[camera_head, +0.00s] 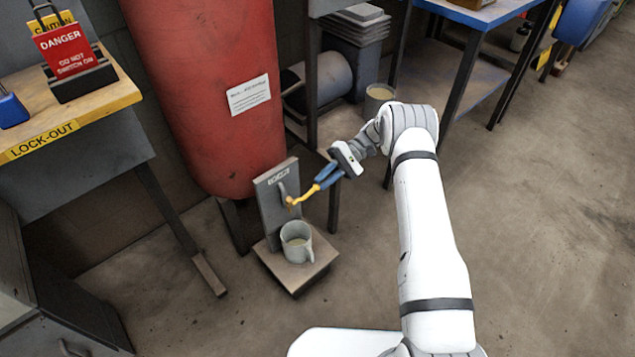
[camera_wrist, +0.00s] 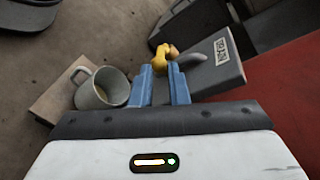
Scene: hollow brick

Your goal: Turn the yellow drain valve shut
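The yellow drain valve handle (camera_head: 302,197) is at a grey upright plate (camera_head: 267,206) below the red tank. It points up and right from the plate to the blue fingertips of my gripper (camera_head: 319,184). In the wrist view the yellow handle (camera_wrist: 161,58) shows at the tips of my two blue fingers (camera_wrist: 160,72), with a narrow gap between them. Whether the fingers press on the handle cannot be told. A grey curved spout (camera_wrist: 177,77) shows beside the handle. A grey mug (camera_head: 296,241) with some liquid stands upright below, on the small stand (camera_head: 314,268).
The red tank (camera_head: 215,90) rises just behind the valve. A wooden bench (camera_head: 105,90) with a lock-out sign is at the left, a blue table (camera_head: 472,15) at the upper right. A bucket (camera_head: 379,97) stands behind my arm. The floor at the right is clear.

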